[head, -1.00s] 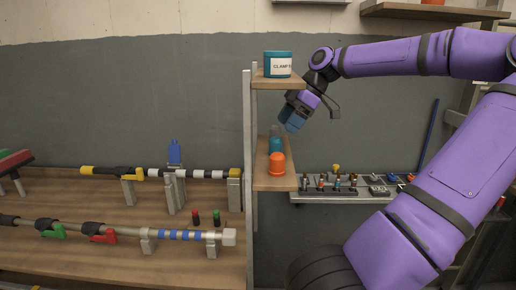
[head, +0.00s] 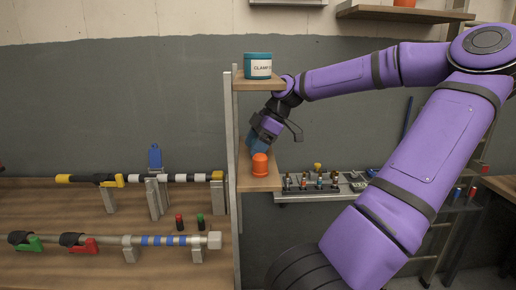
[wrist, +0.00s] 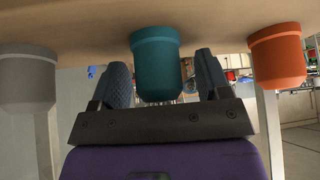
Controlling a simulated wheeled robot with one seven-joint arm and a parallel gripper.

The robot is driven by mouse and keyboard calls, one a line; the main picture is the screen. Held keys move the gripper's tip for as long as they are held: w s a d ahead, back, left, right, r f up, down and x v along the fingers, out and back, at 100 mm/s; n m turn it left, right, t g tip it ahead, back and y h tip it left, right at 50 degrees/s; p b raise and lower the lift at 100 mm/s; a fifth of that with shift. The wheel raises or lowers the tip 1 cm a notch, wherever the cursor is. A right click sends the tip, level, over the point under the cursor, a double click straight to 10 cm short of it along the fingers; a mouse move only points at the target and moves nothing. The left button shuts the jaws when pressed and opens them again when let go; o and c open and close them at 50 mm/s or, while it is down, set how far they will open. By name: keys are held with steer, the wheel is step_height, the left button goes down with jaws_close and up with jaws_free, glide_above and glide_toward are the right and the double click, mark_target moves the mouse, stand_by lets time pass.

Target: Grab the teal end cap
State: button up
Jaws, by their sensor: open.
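The teal end cap (wrist: 155,62) stands on the small lower shelf, between a grey cap (wrist: 28,78) and an orange cap (wrist: 276,55) in the wrist view, where the shelf appears at the top. My gripper (wrist: 162,72) is open, with one blue finger on each side of the teal cap. Gaps show between the cap and both fingers. In the head view my gripper (head: 258,143) is over the shelf just behind the orange cap and hides the teal and grey caps.
The lower shelf (head: 258,184) is narrow, with an upright post (head: 232,150) at its left. An upper shelf (head: 268,85) holding a teal labelled tin (head: 258,66) is just above my wrist. A rack of small fittings (head: 320,184) is to the right.

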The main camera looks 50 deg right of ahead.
steer(key=shift+c, duration=0.2)
steer(key=c, duration=1)
steer(key=shift+o, duration=0.2)
steer(key=shift+r, duration=0.15)
